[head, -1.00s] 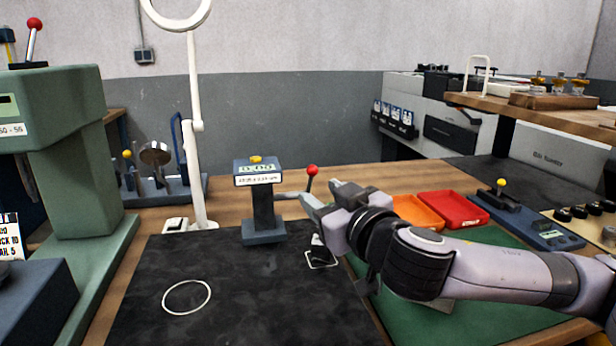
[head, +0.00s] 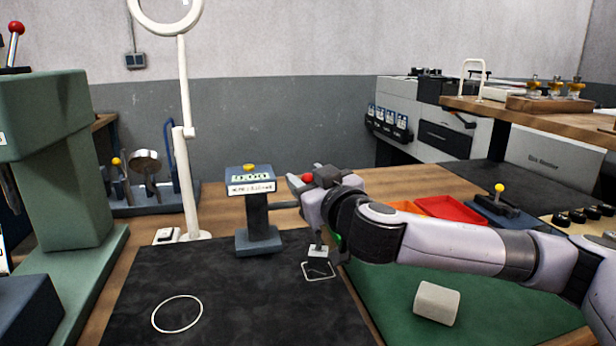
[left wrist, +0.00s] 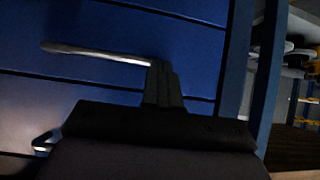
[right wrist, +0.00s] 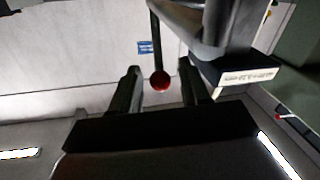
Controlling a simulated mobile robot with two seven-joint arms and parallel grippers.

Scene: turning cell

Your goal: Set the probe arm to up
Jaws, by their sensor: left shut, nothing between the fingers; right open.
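The gauge stand (head: 258,215) stands on the dark mat, with a lit display and a yellow button on top. Its probe arm (head: 285,204) reaches out to the right toward a lever with a red ball (head: 308,178). My right gripper (head: 303,181) is open around the red ball. In the right wrist view the red ball (right wrist: 160,81) hangs on a dark rod between the fingers of my right gripper (right wrist: 160,73), with gaps to both sides. My left gripper (left wrist: 160,72) is shut and empty, in front of blue drawers.
A small pale part (head: 318,251) stands by a white square outline on the dark mat (head: 240,290). A pale block (head: 437,302) lies on the green mat (head: 500,305). A lamp post (head: 186,140) stands left of the gauge. A red tray (head: 452,210) lies behind my right arm.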

